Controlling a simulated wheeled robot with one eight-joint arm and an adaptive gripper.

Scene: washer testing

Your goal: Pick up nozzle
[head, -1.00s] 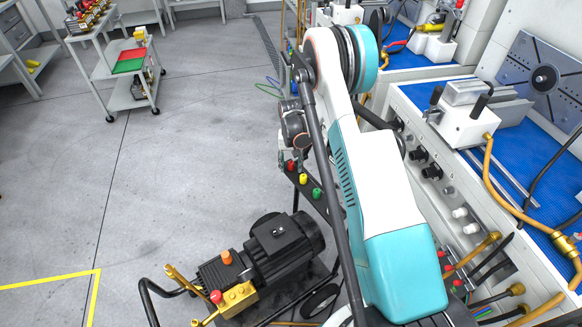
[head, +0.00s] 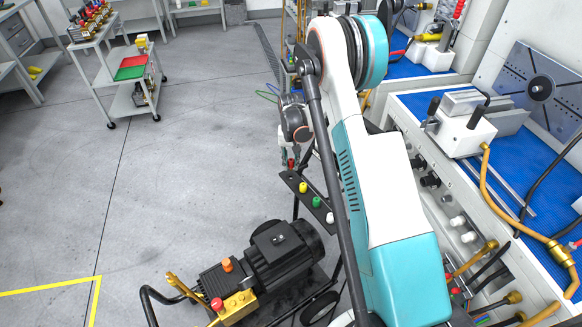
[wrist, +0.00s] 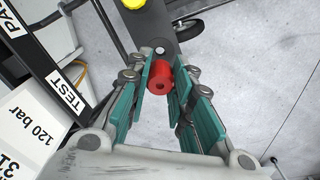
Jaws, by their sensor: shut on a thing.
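A red nozzle (wrist: 160,78) is held between the teal finger pads of my gripper (wrist: 161,84) in the wrist view. In the head view the red nozzle (head: 291,163) shows small below my gripper (head: 290,157), above the upper end of a dark bar (head: 295,182). A pale round spot, perhaps a bare peg, shows on the bar beyond the nozzle in the wrist view. A yellow nozzle (head: 303,187), a green nozzle (head: 316,201) and a white nozzle (head: 330,217) sit in a row on the bar.
A black motor with a brass pump (head: 240,300) stands on a wheeled frame below the bar. The test bench (head: 470,190) with hoses is on the right. Floor to the left is clear up to a cart (head: 130,75). A "TEST" label panel (wrist: 66,92) is close left of my gripper.

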